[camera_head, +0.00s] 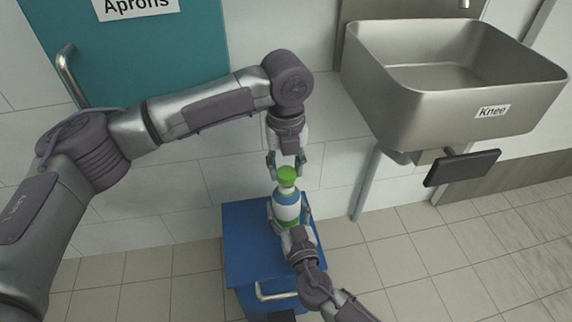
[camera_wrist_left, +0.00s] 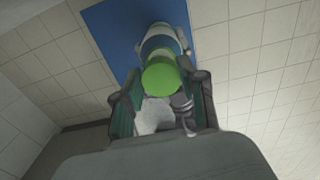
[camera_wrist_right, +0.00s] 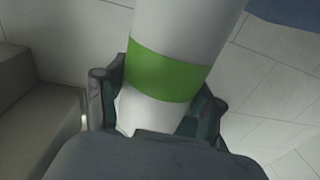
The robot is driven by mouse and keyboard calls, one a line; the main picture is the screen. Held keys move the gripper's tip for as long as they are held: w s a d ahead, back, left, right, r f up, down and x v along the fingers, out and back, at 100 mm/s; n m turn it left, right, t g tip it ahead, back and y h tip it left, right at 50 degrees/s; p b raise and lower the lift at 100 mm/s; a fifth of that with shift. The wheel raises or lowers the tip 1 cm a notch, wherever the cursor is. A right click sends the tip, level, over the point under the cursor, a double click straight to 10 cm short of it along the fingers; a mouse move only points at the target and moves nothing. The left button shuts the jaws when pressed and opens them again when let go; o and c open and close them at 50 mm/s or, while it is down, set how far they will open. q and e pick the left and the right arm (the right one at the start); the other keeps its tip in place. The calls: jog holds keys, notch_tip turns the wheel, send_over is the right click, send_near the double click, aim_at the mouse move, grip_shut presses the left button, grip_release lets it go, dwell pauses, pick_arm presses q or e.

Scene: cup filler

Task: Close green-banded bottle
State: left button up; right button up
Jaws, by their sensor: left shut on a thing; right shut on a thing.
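The green-banded bottle (camera_head: 286,209) is upright above the blue cabinet top, white with a blue upper part and a green band low down. The green band shows large in the right wrist view (camera_wrist_right: 165,68). My right gripper (camera_head: 291,224) is shut around the bottle's lower part from the front. A green cap (camera_head: 287,174) is at the bottle's top, in line with it, and shows in the left wrist view (camera_wrist_left: 161,76). My left gripper (camera_head: 286,164) points down from above and is shut on the cap. Whether the cap is seated on the neck is hard to tell.
The blue cabinet (camera_head: 245,240) stands below, with a handle (camera_head: 276,292) on its front. A steel sink (camera_head: 455,85) with a dark knee pad (camera_head: 461,167) is at the right. A teal door (camera_head: 130,55) is at the back left. The tiled floor at the right is clear.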

aim_at(286, 200)
pick_arm(q)
jog(key=shift+f, duration=0.9)
jog(key=shift+f, duration=0.55)
jog(key=m, duration=0.3)
jog(key=shift+d, duration=0.1)
jog(key=m, duration=0.4)
jog(key=shift+d+m, duration=0.1)
jog(key=shift+m, duration=0.2)
jog(key=m, duration=0.6)
